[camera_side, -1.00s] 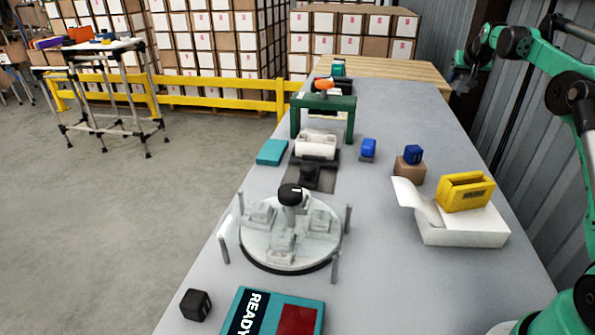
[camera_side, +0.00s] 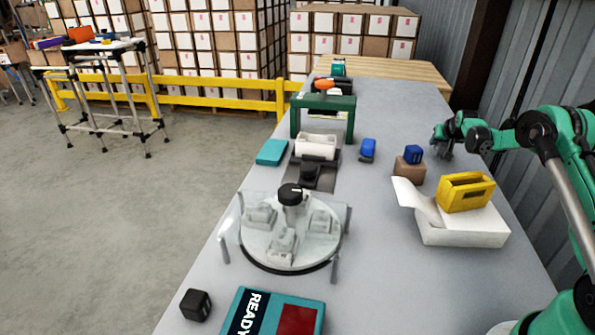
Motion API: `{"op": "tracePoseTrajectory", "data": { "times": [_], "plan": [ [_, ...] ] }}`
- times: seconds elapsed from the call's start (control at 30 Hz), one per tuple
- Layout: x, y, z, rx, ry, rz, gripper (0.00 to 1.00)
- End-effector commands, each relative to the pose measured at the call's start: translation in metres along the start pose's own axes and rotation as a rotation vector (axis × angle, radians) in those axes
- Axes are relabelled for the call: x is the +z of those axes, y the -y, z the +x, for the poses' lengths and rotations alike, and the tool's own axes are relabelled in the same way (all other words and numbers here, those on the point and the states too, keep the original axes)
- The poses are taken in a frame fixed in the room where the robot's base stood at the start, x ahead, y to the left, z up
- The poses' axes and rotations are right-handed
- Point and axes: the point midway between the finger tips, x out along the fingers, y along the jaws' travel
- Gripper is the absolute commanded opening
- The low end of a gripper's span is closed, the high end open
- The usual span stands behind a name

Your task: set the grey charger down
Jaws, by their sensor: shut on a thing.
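My gripper (camera_side: 443,150) is low near the right edge of the grey table (camera_side: 385,270), to the right of the blue cube on its brown box. It is shut on a small grey thing, which I take to be the grey charger; the thing is too small and dark here to tell apart clearly from the fingers. I cannot tell whether it touches the table.
A blue cube (camera_side: 413,153) sits on a brown box (camera_side: 409,170). A yellow crate (camera_side: 466,192) rests tilted on a white carton (camera_side: 462,229). A blue object (camera_side: 368,149), green arch (camera_side: 346,105) and round turntable (camera_side: 290,262) stand leftward. The table between turntable and carton is clear.

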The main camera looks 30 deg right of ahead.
Motion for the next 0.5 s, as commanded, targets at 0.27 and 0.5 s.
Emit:
{"op": "tracePoseTrajectory", "data": {
  "times": [0.27, 0.5],
  "plan": [
    [0.0009, 0.0, 0.001, 0.0, 0.0, 0.0, 0.0],
    [0.0015, 0.0, 0.0016, 0.0, 0.0, 0.0, 0.73]
  ]
}}
